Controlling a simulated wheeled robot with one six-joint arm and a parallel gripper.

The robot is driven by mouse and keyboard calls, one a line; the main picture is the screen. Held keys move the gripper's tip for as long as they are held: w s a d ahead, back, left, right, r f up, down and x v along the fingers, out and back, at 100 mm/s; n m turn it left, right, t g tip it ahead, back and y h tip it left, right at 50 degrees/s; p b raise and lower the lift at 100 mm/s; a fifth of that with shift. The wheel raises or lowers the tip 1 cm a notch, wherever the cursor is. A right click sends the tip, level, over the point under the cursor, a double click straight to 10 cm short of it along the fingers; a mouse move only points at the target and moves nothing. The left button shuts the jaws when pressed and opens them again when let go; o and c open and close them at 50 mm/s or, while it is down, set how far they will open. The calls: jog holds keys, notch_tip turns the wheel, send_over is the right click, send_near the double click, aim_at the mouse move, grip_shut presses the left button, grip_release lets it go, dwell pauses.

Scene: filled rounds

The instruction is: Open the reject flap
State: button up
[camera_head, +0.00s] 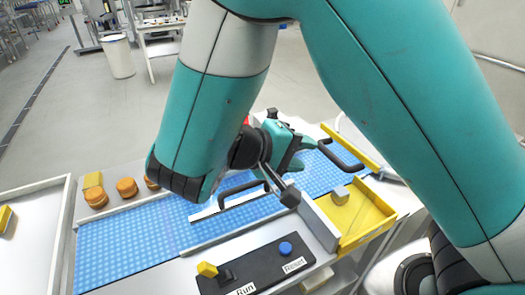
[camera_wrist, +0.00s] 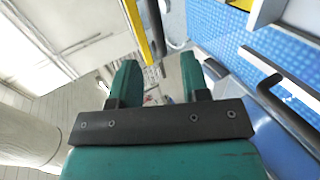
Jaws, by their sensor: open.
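A grey upright panel (camera_head: 314,222), which looks like the reject flap, stands between the blue belt (camera_head: 130,243) and a yellow tray (camera_head: 352,222). It appears upright. A grey block (camera_head: 340,195) sits at the yellow tray. My gripper (camera_wrist: 158,76) is open, with nothing between its two green fingers. In the head view it is over the belt, partly hidden behind my own arm. In the wrist view a yellow rail (camera_wrist: 137,30) lies beyond the fingers. A black handle (camera_wrist: 284,92) is to their right, apart from them.
Two black arched handles, one front (camera_head: 240,188) and one back (camera_head: 342,160), stand by the belt. A dark control panel with a yellow button (camera_head: 207,269) and a blue button (camera_head: 286,248) lies in front. Several orange-brown rounds (camera_head: 127,187) stand at the left.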

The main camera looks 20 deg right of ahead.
jog(key=p+v, duration=0.5)
jog(key=v, duration=0.5)
jog(key=shift+a, duration=0.2)
jog(key=d+f+n+g+y+b, duration=0.1)
jog(key=d+f+n+y+b, duration=0.2)
jog(key=d+f+y+b, duration=0.3)
jog(key=s+a+r+n+y+b, duration=0.1)
jog(key=s+a+y+b, duration=0.1)
jog(key=s+y, duration=0.3)
jog(key=s+a+r+n+y+b, duration=0.1)
jog(key=s+a+n+y+b, duration=0.1)
jog(key=s+y, duration=0.4)
jog(key=shift+s+a+b, duration=0.6)
jog(key=shift+b, duration=0.4)
